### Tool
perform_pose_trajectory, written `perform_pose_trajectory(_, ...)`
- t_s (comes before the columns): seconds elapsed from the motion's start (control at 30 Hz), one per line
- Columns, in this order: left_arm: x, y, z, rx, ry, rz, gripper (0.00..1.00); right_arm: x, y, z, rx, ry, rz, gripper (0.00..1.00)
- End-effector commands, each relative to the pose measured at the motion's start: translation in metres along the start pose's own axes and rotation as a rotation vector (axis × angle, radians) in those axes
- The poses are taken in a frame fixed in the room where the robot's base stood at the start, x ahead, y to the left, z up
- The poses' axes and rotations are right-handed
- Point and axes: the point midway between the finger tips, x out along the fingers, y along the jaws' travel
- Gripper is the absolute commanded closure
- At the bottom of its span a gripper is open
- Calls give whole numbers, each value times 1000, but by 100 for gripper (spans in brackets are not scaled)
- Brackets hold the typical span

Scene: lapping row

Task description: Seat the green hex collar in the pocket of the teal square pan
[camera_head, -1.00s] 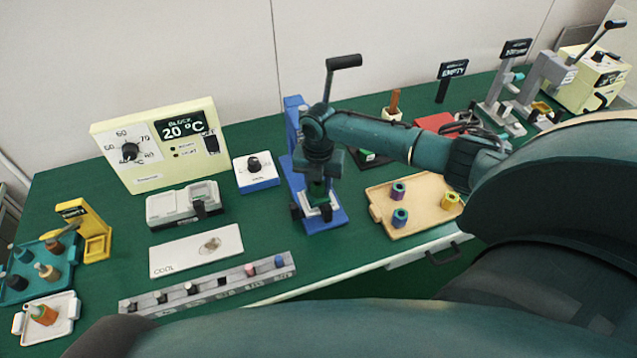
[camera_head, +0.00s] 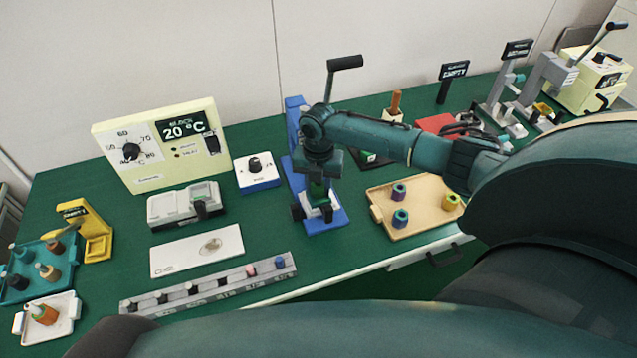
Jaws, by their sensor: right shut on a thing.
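My right gripper (camera_head: 313,209) points down over the base of the blue lever press (camera_head: 331,222), below its upright lever. It is shut on a small green piece (camera_head: 318,189), which looks like the green hex collar; its hex shape is too small and too covered to make out. A pale block shows just under the fingers, on the press base. I cannot clearly make out the teal square pan or its pocket there; the gripper covers that spot. My left gripper is not in view.
A tan tray (camera_head: 425,224) with purple, blue and yellow collars lies right of the press. A blue-and-white dial box (camera_head: 257,181) stands to its left. A grey rack (camera_head: 208,292) lies in front. A teal tray (camera_head: 62,280) with several pieces is at far left.

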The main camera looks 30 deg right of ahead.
Motion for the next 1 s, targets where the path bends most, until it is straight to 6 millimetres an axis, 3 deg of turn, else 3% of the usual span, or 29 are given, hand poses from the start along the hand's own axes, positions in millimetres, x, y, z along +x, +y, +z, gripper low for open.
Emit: perform_pose_trajectory(1.0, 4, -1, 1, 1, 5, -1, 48, 8, 0, 0, 0, 0, 0, 92)
